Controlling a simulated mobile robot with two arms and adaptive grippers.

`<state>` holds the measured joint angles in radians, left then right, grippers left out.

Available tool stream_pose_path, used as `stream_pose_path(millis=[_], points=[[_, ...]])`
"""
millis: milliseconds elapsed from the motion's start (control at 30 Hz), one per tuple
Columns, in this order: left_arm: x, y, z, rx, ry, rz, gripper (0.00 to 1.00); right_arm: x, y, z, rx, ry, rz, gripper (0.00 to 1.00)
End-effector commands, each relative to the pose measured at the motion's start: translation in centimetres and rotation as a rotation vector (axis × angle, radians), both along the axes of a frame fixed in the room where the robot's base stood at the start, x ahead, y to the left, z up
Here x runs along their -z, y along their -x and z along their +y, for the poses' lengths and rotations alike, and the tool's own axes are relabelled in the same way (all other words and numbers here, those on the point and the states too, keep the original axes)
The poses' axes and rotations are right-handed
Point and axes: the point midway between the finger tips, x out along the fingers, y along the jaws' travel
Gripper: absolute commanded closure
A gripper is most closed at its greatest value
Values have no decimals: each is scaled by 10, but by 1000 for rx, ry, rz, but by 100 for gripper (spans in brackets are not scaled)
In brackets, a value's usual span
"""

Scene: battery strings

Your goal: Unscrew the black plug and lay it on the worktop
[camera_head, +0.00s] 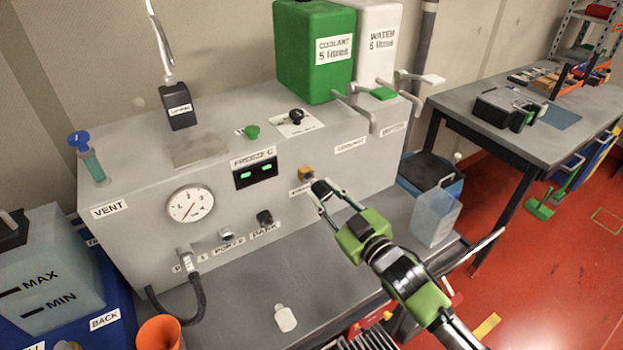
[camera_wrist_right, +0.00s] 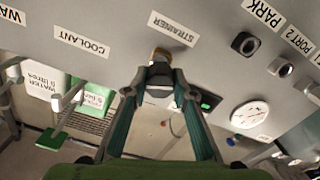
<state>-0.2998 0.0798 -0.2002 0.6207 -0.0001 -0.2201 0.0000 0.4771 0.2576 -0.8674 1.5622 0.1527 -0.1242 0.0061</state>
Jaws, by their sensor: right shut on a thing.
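The black plug (camera_head: 321,188) is between the fingertips of my right gripper (camera_head: 325,195), in front of the brass fitting (camera_head: 306,173) on the grey panel. In the right wrist view the gripper (camera_wrist_right: 159,88) is shut on the plug (camera_wrist_right: 159,91), just below the brass fitting (camera_wrist_right: 160,55) beside the STRAINER label (camera_wrist_right: 172,28). The grey worktop (camera_head: 245,318) runs along the foot of the panel. My left gripper is not in view.
A hose (camera_head: 195,290) hangs from the panel at left, near an orange funnel (camera_head: 158,333). A clear container (camera_head: 436,217) stands at the worktop's right end. The worktop between the bottle and container looks clear.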

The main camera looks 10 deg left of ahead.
Motion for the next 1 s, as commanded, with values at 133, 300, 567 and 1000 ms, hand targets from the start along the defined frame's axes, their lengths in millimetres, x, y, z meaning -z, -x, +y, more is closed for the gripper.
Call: stream_pose_path(millis=[133,300,567,1000], points=[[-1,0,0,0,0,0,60,-1,1,-1,-1,-1,-1,100],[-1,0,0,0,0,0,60,-1,1,-1,-1,-1,-1,100],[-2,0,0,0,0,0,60,-1,2,-2,0,-1,-1,100],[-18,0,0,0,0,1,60,-2,20,-21,0,0,0,100]])
